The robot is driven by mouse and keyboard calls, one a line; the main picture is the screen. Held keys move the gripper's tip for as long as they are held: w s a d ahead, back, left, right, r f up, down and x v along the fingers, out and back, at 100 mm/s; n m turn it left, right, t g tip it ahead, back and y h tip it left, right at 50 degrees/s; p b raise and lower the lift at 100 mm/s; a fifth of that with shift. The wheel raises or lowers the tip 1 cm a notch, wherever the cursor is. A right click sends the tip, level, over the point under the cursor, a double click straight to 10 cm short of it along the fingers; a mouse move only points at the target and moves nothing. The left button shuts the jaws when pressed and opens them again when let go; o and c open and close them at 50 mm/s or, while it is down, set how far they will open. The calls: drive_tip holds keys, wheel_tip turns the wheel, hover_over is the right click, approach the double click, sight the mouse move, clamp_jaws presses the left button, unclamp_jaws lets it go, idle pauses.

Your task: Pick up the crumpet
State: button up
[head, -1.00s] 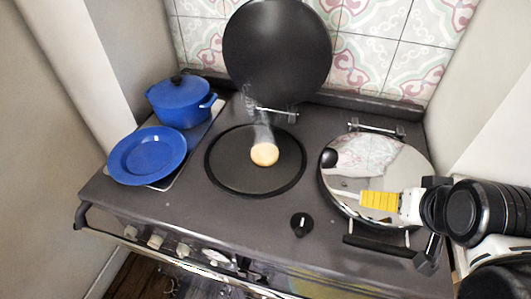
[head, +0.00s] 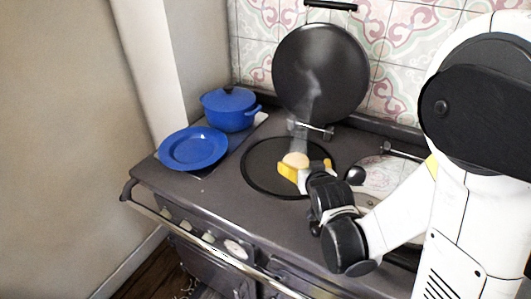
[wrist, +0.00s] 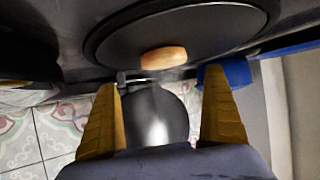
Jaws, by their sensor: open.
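The crumpet (head: 296,159) is a small, round, pale golden-brown piece on the dark round hotplate (head: 258,181), with faint steam above it. My gripper (head: 307,168) is open, its two yellow fingers over the hotplate close beside the crumpet. In the head view, the left finger partly covers the crumpet's lower edge. In the wrist view, the crumpet (wrist: 163,58) lies beyond the fingertips, between the lines of the two spread fingers (wrist: 162,80). Nothing is held, and no contact with the crumpet shows.
The raised dark lid (head: 322,75) stands behind the hotplate against the tiled wall. A blue plate (head: 193,149) and a blue lidded pot (head: 229,108) sit to the left. A shiny closed lid (head: 385,172) is on the right, partly hidden by my arm.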

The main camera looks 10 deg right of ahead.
sight(297, 161)
drive_tip(key=shift+w+a+f, duration=0.15)
drive_tip(key=shift+a+f, duration=0.1)
drive_tip(key=shift+a, duration=0.1)
drive_tip(key=shift+w+a+f, duration=0.1)
drive_tip(key=shift+w+f, duration=0.1)
drive_tip(key=shift+w, duration=0.1)
drive_tip(key=b+x, duration=0.3)
drive_tip(key=x, duration=0.4)
drive_tip(key=shift+s+r, duration=0.1)
drive_tip(key=shift+s, duration=0.05)
drive_tip(key=c, duration=1)
